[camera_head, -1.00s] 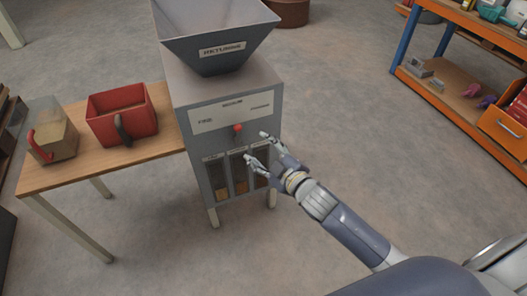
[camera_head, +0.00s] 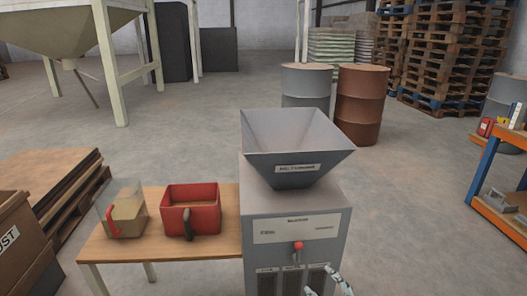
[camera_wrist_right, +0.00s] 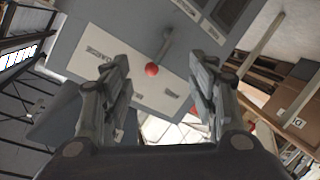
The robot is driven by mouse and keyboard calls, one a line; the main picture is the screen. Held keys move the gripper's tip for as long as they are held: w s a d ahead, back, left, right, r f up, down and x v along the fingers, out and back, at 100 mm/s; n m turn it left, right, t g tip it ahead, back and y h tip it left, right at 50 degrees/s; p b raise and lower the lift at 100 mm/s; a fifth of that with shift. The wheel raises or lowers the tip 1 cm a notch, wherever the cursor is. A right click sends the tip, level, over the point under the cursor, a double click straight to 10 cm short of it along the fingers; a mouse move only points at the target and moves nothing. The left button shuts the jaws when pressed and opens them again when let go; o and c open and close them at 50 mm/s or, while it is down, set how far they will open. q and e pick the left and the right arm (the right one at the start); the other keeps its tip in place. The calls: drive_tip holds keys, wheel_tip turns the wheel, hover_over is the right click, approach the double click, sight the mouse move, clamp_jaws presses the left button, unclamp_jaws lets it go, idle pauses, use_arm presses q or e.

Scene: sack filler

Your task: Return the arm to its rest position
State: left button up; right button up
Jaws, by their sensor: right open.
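My right gripper (camera_head: 326,285) is at the bottom edge of the head view, in front of the lower right part of the grey sack filler (camera_head: 333,205). In the right wrist view the gripper (camera_wrist_right: 160,95) is open and empty, its two fingers apart. Between and beyond them is the red knob (camera_wrist_right: 152,69) on a lever of the machine's front. The knob also shows in the head view (camera_head: 298,245), left of and above the gripper. The gripper appears apart from the knob. Most of my right arm is out of the head view. My left gripper is not in view.
Left of the machine, a wooden table (camera_head: 160,246) holds a red bin (camera_head: 204,212) and a clear-sided scoop (camera_head: 128,212) with grain-coloured contents. Behind stand two drums (camera_head: 362,105). An orange and blue shelf (camera_head: 490,200) is at right. Floor between machine and shelf is clear.

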drive_tip(key=s+d+f+m+g+h, duration=0.1)
drive_tip(key=s+d+f+m+g, duration=0.15)
drive_tip(key=s+f, duration=0.6)
drive_tip(key=s+d+f+m+g+h, duration=0.1)
drive_tip(key=s+f+m+g+h, duration=0.2)
drive_tip(key=f, duration=1)
drive_tip(key=s+a+f+m+g+y, duration=0.1)
drive_tip(key=s+f+g, duration=0.2)
drive_tip(key=s+f, duration=0.55)
drive_tip(key=s+a+f+m+g, duration=0.15)
drive_tip(key=s+f+g, duration=0.35)
drive_tip(key=s, duration=0.7)
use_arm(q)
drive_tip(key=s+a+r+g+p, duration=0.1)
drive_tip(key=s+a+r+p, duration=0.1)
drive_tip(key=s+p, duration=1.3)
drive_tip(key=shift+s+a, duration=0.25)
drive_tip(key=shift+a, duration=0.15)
use_arm(e)
drive_tip(key=s+d+r, duration=0.1)
drive_tip(key=s+d, duration=0.2)
drive_tip(key=s, duration=1.2)
drive_tip(key=shift+s, duration=0.15)
